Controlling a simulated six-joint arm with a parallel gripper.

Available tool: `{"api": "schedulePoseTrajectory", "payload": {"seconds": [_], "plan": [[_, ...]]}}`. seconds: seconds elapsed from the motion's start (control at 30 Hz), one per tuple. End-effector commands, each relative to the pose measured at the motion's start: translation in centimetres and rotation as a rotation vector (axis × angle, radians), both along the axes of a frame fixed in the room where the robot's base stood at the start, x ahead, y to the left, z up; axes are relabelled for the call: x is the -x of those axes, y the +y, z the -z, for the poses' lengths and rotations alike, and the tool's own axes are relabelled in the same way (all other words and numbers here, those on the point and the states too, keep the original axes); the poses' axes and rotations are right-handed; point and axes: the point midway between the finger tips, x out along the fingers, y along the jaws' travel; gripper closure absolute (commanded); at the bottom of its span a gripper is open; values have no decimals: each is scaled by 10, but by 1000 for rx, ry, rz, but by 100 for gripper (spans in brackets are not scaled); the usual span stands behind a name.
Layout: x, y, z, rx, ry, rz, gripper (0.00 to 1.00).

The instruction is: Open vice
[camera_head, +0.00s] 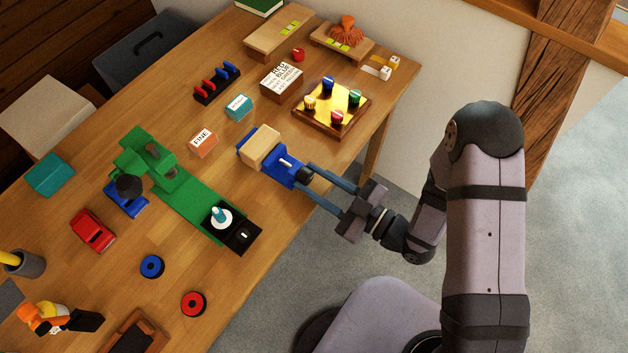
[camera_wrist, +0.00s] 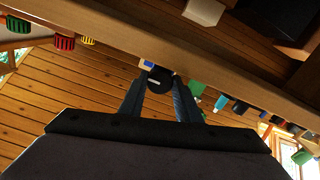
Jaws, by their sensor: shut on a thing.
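The blue vice (camera_head: 280,168) sits at the table's front edge in the head view, with a pale wooden block (camera_head: 261,147) between its jaws. Its round black handle (camera_head: 304,173) faces my arm, and it shows in the wrist view (camera_wrist: 160,79) with a white mark on it. My gripper (camera_head: 313,174) reaches in from the right, its two fingers on either side of the handle. In the wrist view my gripper (camera_wrist: 160,90) is shut on the handle. A little of the vice's blue body (camera_wrist: 148,65) shows behind the handle; the rest is hidden there.
A green machine (camera_head: 185,195) with a black end stands left of the vice. A tray with coloured knobs (camera_head: 332,108) is behind it to the right. An orange "FINE" card block (camera_head: 203,142) lies to the left. Open space lies in front of the table edge.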

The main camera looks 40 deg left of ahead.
Motion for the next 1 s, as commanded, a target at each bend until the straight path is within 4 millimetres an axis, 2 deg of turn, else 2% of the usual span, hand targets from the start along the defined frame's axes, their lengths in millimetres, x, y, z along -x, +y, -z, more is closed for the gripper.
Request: {"api": "schedulePoseTrajectory", "payload": {"seconds": [0.2, 0.23, 0.3, 0.73, 1.0], "plan": [[0, 0, 0, 2, 2, 0, 92], [0, 0, 0, 2, 2, 0, 68], [0, 0, 0, 2, 2, 0, 51], [-1, -4, 1, 2, 3, 3, 51], [-2, -29, 1, 1, 3, 7, 51]]}}
